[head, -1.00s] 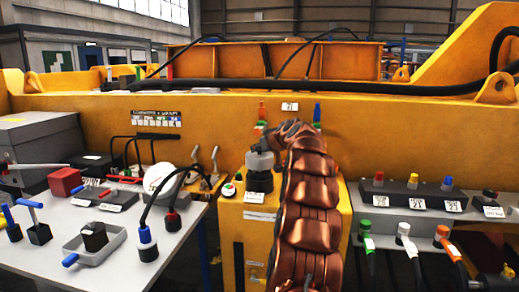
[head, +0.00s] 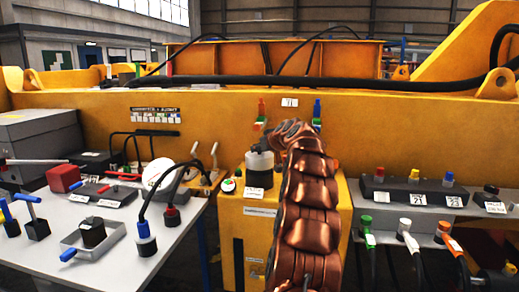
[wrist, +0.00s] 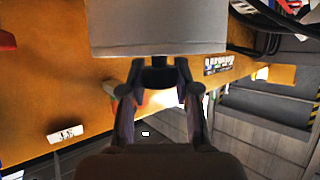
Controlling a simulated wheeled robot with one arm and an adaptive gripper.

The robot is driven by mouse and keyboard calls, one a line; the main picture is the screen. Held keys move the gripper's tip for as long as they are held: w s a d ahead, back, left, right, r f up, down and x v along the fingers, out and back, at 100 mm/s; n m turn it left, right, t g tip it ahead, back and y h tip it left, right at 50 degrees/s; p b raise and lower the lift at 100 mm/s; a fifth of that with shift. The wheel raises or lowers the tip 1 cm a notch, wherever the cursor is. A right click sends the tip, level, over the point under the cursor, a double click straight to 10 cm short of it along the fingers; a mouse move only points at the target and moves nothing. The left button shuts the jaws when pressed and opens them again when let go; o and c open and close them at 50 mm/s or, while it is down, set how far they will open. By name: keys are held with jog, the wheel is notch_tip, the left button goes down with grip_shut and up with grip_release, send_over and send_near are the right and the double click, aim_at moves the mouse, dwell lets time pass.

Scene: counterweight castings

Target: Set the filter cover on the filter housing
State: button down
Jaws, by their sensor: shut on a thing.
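My gripper (wrist: 157,88) is shut on the dark knob of the filter cover. The pale grey cover (wrist: 158,35) shows large at the top of the wrist view, with the knob (wrist: 157,75) between my fingertips. In the head view, the grey, dark-topped cover (head: 260,162) is just left of my copper arm, upright above the left part of the yellow cabinet. A label (head: 254,193) is below it. I cannot clearly make out the filter housing apart from the cover, nor tell whether the two touch. My arm hides part of the cabinet top.
A grey table (head: 110,235) at left holds blue-handled tools, a red block (head: 64,178) and a white round part (head: 158,173). A dark box with coloured knobs (head: 412,190) stands at right. The yellow beam (head: 420,130) runs behind everything.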

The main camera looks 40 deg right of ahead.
jog(key=shift+f+b, duration=0.9)
jog(key=c, duration=0.8)
grip_release()
jog(key=shift+o, duration=0.2)
jog(key=v, duration=1.2)
